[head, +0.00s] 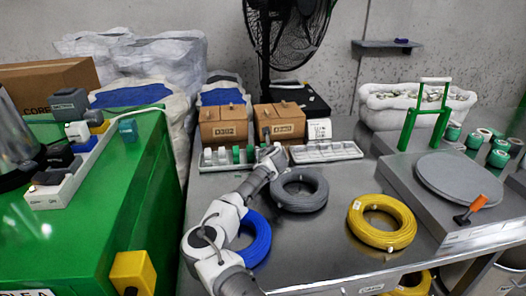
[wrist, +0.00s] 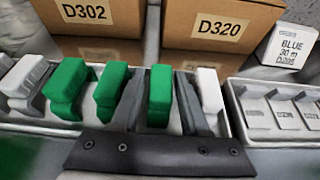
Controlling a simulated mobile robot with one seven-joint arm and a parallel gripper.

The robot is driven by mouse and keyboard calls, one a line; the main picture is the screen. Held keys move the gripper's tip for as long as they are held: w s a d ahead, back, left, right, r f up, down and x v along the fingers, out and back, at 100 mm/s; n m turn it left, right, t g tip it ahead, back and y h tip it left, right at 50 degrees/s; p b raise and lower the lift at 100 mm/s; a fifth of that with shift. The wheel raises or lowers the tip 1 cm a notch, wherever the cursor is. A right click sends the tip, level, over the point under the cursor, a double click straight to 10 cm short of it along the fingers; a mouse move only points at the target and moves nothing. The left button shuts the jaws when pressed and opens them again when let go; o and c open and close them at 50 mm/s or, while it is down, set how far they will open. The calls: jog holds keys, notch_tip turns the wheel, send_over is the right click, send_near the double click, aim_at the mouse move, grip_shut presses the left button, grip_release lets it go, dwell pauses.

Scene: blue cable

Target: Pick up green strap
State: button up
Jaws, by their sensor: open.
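Several green straps stand in a light grey tray (wrist: 22,121) with compartments in the wrist view. One green strap (wrist: 160,96) stands between the two dark fingers of my gripper (wrist: 160,84). The fingers are open, one on each side of it, with a gap showing; I cannot tell how deep they reach around it. Two more green straps (wrist: 111,90) (wrist: 66,88) stand to the left. In the head view, my gripper (head: 268,154) is at the right part of the tray (head: 205,164), and green straps (head: 236,155) show beside it.
White pieces (wrist: 210,90) stand at both sides of the green straps. Cardboard boxes D302 (wrist: 100,14) and D320 (wrist: 220,28) stand close behind the tray. A second tray (head: 325,151) is to the right. A grey cable coil (head: 300,203) and blue cable coil (head: 262,240) lie near my arm.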

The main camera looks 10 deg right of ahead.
jog(key=shift+c, duration=0.2)
grip_shut()
jog(key=shift+r, duration=0.1)
